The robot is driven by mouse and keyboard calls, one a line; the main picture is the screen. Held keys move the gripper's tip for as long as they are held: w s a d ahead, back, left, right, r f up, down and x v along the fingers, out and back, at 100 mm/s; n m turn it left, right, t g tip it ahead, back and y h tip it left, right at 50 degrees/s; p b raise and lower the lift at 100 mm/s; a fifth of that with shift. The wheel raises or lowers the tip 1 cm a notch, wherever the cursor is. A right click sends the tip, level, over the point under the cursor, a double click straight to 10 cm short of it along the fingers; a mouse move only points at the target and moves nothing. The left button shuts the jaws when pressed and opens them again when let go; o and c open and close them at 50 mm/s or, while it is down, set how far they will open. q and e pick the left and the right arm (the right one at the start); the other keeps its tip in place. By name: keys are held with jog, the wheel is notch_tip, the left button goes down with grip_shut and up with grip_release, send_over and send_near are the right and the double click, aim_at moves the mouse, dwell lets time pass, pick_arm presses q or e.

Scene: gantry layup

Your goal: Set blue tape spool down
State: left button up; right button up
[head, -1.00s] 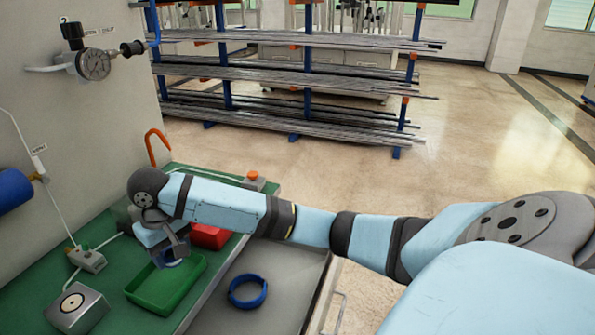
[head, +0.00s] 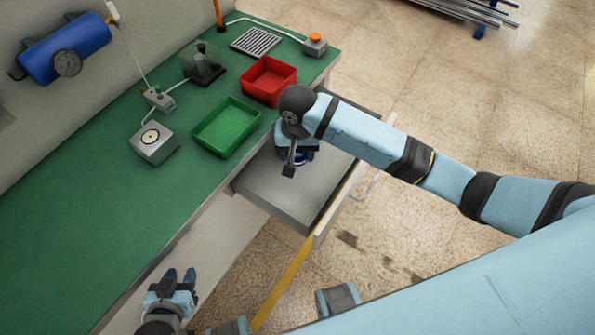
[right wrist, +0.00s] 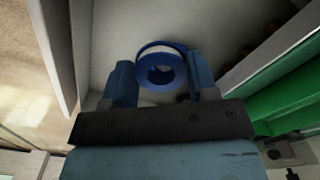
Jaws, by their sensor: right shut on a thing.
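My right gripper (head: 298,160) is over the open grey drawer (head: 275,192) at the bench's front edge. It is shut on the blue tape spool, which shows between the fingers in the right wrist view (right wrist: 160,69) as a blue ring with a dark hole and a pale band behind it. In the head view the wrist mostly hides the spool; only a bit of blue shows. I cannot tell whether the spool touches the drawer floor. My left gripper (head: 180,275) is low at the left, empty, fingers apart, away from the drawer.
A green tray (head: 226,147) and a red bin (head: 269,100) stand on the green bench (head: 75,220) beside the drawer. A grey box with a round disc (head: 153,144) and a blue cylinder (head: 65,50) are further left. The drawer's near part is clear.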

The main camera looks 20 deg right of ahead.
send_over(298, 184)
notch_tip(298, 184, down, 9)
jog(key=shift+f+b, duration=0.15)
jog(key=shift+b, duration=0.25)
notch_tip(298, 184, down, 4)
jog(key=shift+f, duration=0.1)
jog(key=o, duration=0.9)
jog(key=shift+f, duration=0.1)
